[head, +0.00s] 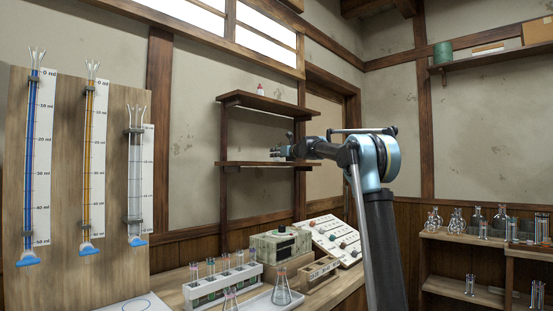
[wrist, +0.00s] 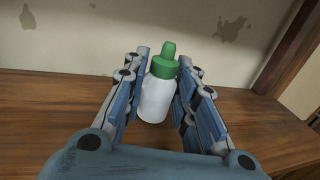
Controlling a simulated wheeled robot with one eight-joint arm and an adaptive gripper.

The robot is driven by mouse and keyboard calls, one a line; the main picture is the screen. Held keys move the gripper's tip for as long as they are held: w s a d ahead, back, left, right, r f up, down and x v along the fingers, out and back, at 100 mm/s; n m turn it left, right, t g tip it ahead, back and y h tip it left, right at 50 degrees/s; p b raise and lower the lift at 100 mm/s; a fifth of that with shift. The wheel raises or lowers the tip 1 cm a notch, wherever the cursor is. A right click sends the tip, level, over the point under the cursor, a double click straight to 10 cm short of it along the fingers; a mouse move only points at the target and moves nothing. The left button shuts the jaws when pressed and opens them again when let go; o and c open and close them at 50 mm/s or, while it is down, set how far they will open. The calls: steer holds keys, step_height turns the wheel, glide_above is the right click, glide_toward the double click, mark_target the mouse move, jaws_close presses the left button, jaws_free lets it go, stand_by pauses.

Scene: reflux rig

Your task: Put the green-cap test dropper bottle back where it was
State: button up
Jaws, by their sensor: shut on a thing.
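The green-cap bottle (wrist: 156,97) has a white body and a green cap, and it stands roughly upright between my fingers in the wrist view. My gripper (wrist: 160,88) is shut on its sides. A wooden shelf board (wrist: 50,120) lies beneath and around it; I cannot tell whether the bottle's base touches the board. In the head view my gripper (head: 277,153) is at the lower wall shelf (head: 240,164), just above its board. The bottle is too small and covered to make out there.
The upper shelf (head: 270,103) holds a small red-capped bottle (head: 261,89) above my gripper. A dark post (wrist: 284,45) rises at the right in the wrist view. The bench below carries a tube rack (head: 222,284), a flask (head: 281,288) and a greenish box (head: 280,245).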

steer(key=shift+f, duration=0.3)
steer(key=o, duration=0.7)
steer(key=shift+o, duration=0.2)
steer(key=v, duration=1.2)
steer(key=shift+r, duration=0.1)
